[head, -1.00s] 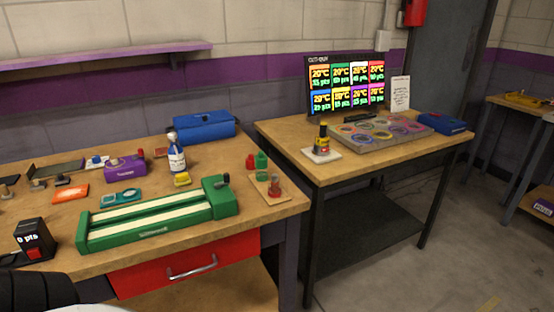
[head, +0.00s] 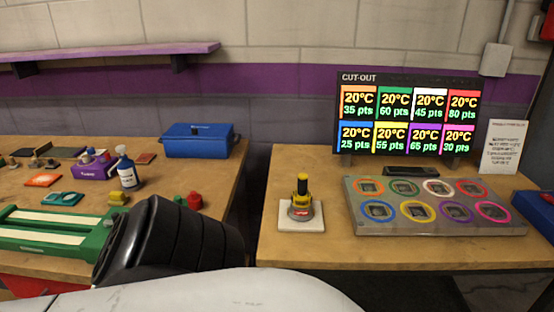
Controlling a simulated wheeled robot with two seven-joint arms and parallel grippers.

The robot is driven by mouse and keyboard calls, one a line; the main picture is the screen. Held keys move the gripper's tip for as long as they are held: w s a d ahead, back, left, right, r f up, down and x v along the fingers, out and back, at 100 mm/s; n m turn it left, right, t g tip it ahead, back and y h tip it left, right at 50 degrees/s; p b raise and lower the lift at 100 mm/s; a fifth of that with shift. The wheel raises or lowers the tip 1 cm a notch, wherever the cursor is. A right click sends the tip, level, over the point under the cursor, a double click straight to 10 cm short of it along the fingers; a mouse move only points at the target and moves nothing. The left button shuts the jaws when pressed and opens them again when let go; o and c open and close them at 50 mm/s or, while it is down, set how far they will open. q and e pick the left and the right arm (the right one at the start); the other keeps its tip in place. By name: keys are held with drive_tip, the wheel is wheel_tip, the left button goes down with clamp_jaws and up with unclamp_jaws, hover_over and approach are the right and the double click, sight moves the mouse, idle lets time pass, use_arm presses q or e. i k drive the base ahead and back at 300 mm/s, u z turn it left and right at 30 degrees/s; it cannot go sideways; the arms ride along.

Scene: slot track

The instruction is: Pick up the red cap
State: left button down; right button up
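A small red piece (head: 194,201), which may be the red cap, sits near the right end of the left workbench. It is small, and my arm in front hides what is just below it, so its exact shape is hard to tell. A black and white part of my arm fills the lower left and middle of the head view and covers the front right corner of that bench. Neither gripper shows in the head view.
A green slotted track (head: 50,230), a spray bottle (head: 128,174) and a blue case (head: 197,141) are on the left bench. A gap separates the benches. The right bench holds a yellow-black tool on a white base (head: 301,222), a grey ringed panel (head: 365,224) and a screen (head: 350,77).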

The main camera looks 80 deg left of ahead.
sight(195, 200)
drive_tip(key=i, duration=1.2)
drive_tip(key=u, duration=4.4)
